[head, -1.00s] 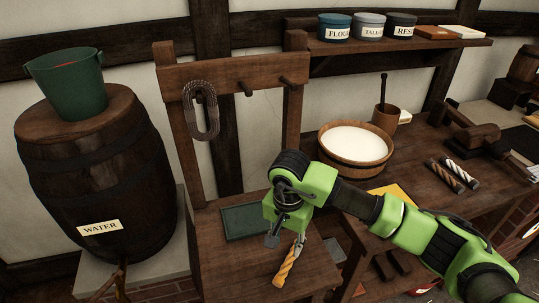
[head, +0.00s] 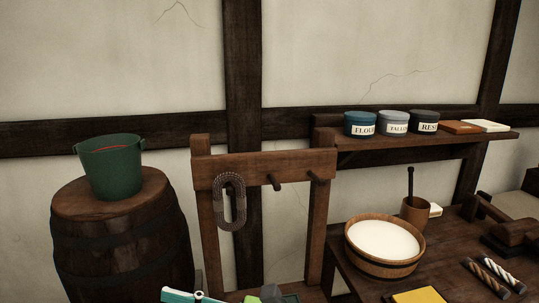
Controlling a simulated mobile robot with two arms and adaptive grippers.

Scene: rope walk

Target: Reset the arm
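Only small pieces of my arms show, along the bottom edge of the head view. One is a bright green and grey piece low in the middle, cut off by the frame. The other is a teal and white piece to its left, also cut off. Neither shows fingertips, so I cannot see whether either gripper is open or holds anything. The orange rope piece is out of view.
A green bucket (head: 111,170) stands on a barrel (head: 120,245) at left. A wooden rack (head: 265,167) carries a grey coil (head: 230,202). At right a tub (head: 385,265) of white contents stands on the bench, below a shelf (head: 430,144) of labelled jars. The wall above is clear.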

